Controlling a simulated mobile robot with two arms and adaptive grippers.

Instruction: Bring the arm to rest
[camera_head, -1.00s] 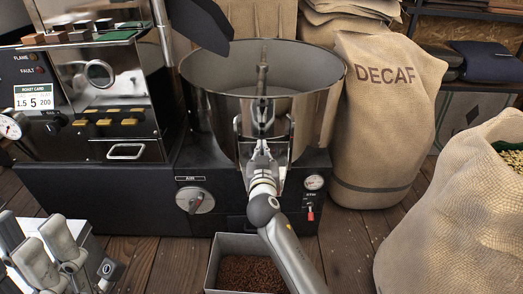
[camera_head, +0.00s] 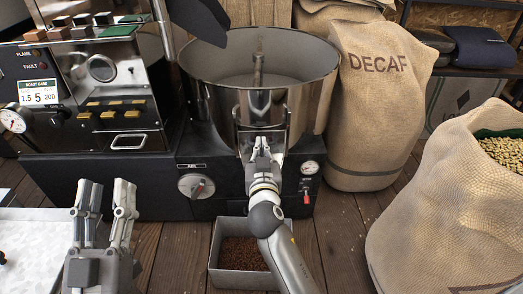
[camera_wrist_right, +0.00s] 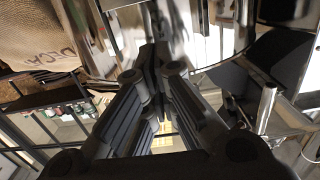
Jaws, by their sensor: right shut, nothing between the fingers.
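My right gripper (camera_head: 262,142) is shut and empty, pointing up at the front of the steel cooling drum (camera_head: 205,100). In the head view I cannot tell whether it touches the drum. In the right wrist view its fingers (camera_wrist_right: 155,62) meet at their tips, with shiny metal behind them. My left gripper (camera_head: 107,185) is at the lower left, fingers upright and apart, with nothing between them. The right forearm (camera_head: 284,255) reaches in from the bottom and partly covers a metal bin of dark beans (camera_head: 215,262).
The black roaster (camera_head: 95,170) with knobs and gauges stands at the left. A dial (camera_head: 196,187) and a red lever (camera_head: 307,197) flank my right wrist. A DECAF sack (camera_head: 370,120) and an open sack of pale beans (camera_head: 440,210) stand right. A white tray (camera_head: 35,225) lies lower left.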

